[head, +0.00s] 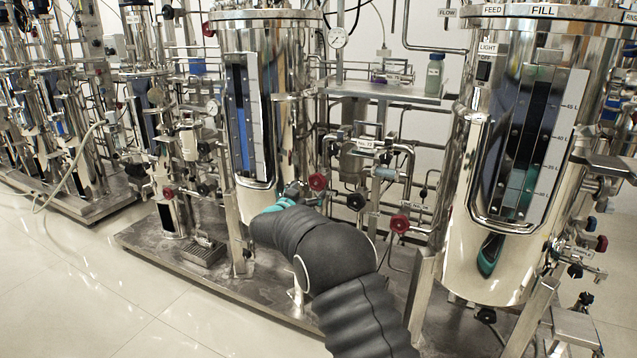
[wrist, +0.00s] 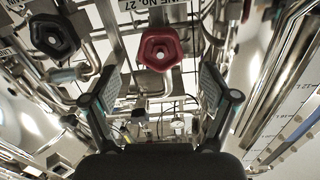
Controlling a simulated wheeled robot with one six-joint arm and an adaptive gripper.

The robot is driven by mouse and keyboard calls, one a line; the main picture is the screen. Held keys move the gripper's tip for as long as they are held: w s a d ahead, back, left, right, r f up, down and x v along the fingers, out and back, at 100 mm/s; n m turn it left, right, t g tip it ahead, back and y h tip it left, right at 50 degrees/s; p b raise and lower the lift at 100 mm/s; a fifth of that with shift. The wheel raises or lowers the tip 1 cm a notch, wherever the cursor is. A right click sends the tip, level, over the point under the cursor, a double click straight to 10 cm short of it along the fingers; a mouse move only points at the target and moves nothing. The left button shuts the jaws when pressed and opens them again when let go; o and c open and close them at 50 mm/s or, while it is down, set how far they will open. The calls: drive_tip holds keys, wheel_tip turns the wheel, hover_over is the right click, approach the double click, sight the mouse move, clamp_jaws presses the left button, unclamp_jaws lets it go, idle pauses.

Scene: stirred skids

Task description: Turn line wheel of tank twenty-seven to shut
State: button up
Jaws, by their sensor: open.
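In the wrist view a red five-sided handwheel (wrist: 160,48) stands ahead of my gripper (wrist: 160,100), centred between the two finger lines. A white label (wrist: 152,5) above it, cut off by the picture's top edge, ends in "NE NO. 27". The fingers are spread with nothing between them, and the wheel is beyond the tips, apart from them. In the head view my gripper (head: 292,195) is partly hidden by my arm, in front of the pipework. A red wheel (head: 317,181) shows just right of it; I take it as the same one, but its tag is unreadable there.
A black handwheel (wrist: 54,36) sits left of the red one. In the head view another red wheel (head: 399,222) and a black wheel (head: 356,201) are to the right. Steel tanks (head: 262,90) and (head: 500,200) flank the pipes.

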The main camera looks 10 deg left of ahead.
sight(316, 184)
drive_tip(key=x, duration=0.6)
drive_tip(key=shift+w+p, duration=0.3)
drive_tip(key=c, duration=1.2)
drive_tip(key=shift+o, duration=0.2)
drive_tip(key=shift+d, duration=0.25)
drive_tip(key=shift+a, duration=0.15)
